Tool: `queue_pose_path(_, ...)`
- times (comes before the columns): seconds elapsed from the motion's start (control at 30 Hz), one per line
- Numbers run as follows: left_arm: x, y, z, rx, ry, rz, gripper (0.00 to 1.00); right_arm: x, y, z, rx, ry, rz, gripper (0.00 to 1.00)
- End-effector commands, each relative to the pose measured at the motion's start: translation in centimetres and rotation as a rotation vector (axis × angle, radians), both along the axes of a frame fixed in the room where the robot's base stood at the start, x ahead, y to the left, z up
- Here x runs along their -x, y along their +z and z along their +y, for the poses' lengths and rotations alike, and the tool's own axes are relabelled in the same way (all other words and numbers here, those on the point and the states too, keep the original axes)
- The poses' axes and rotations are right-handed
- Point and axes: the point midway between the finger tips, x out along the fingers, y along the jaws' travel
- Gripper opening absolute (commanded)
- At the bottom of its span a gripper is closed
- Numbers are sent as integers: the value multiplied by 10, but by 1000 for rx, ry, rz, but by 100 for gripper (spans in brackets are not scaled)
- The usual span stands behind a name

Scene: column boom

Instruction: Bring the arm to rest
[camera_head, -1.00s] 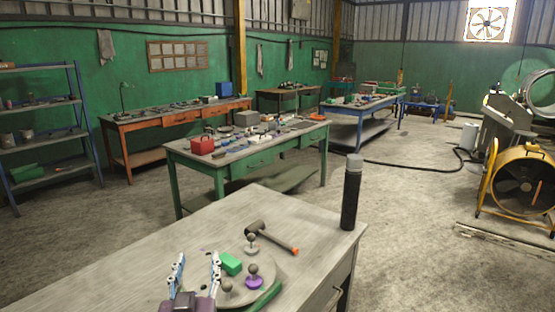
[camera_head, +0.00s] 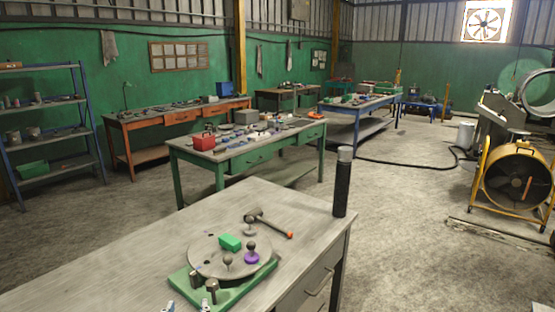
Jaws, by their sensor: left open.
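My left gripper (camera_head: 187,307) shows only by its two fingertips at the bottom edge of the head view. The tips are apart with nothing seen between them. They are just in front of a green base plate (camera_head: 238,291) on the near workbench (camera_head: 110,262). A round grey disc (camera_head: 205,262) lies on that base. On the disc are a green block (camera_head: 230,242), a purple knobbed piece (camera_head: 251,257) and a grey knobbed piece (camera_head: 228,264). The rest of my left arm is out of view. My right gripper is not in view.
A hammer (camera_head: 266,223) with an orange handle end lies behind the disc. A black cylinder (camera_head: 342,187) stands upright at the bench's right corner. Two dark posts (camera_head: 211,290) stand at the base's front.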

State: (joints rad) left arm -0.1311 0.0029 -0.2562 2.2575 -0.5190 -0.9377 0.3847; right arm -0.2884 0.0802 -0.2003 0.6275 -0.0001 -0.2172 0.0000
Motion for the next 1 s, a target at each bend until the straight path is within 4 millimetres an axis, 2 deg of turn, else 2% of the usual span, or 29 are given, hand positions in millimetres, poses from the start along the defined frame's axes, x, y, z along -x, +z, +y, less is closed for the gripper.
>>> queue_pose_path(0.03,11,-16,4,0,-1,53,44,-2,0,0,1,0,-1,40)
queue_pose_path(0.17,45,-60,10,0,-13,210,44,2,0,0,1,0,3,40)
queue_pose_path(0.27,84,-99,14,-1,-37,367,44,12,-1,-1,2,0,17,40)
queue_pose_path(0.3,102,-114,15,-1,-51,435,44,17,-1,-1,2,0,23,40)
queue_pose_path(0.4,148,-145,15,-2,-96,591,44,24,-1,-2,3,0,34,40)
queue_pose_path(0.53,201,-172,13,-2,-157,759,44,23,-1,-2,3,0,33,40)
queue_pose_path(0.73,276,-193,8,1,-262,971,44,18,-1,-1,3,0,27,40)
queue_pose_path(0.77,279,-201,8,-1,-270,985,44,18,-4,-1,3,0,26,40)
queue_pose_path(1.0,263,-280,5,1,-267,1003,44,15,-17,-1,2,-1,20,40)
